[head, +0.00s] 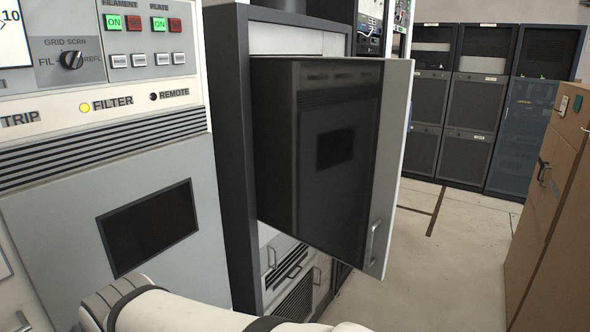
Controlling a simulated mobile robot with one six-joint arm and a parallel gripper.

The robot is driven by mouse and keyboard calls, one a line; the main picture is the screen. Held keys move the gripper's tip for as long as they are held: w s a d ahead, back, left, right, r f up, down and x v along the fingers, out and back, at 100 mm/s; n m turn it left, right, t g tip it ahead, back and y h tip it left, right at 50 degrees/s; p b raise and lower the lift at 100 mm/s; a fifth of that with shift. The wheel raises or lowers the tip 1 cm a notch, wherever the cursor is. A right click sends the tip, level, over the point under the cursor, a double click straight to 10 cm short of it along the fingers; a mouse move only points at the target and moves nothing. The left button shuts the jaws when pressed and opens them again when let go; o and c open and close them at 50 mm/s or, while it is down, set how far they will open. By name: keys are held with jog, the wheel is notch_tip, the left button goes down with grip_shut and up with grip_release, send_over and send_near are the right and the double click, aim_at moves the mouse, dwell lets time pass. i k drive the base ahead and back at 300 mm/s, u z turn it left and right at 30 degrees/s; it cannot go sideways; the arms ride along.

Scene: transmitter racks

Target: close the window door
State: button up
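The window door (318,150) has a dark glass pane in a pale frame and stands open, apart from the front of the grey rack (230,150). Its left edge is at the rack, and its free edge reaches out to the right. A metal handle (374,243) sits low on the right part of the door. The glass reflects a cabinet front. My white arm crosses the bottom of the head view, below and left of the door. My gripper is out of view.
A transmitter cabinet (55,215) with buttons stands close on the left. Drawers (290,270) with handles show below the door. A brown cabinet (550,200) stands at the right, and dark racks (475,110) line the back. The floor (440,270) between is clear.

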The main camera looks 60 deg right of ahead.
aim_at(329, 133)
jog(key=z, duration=1.95)
jog(key=i, duration=0.95)
jog(key=z, duration=0.05)
jog(key=k, duration=1.65)
jog(key=z, duration=0.35)
jog(key=i, duration=0.9)
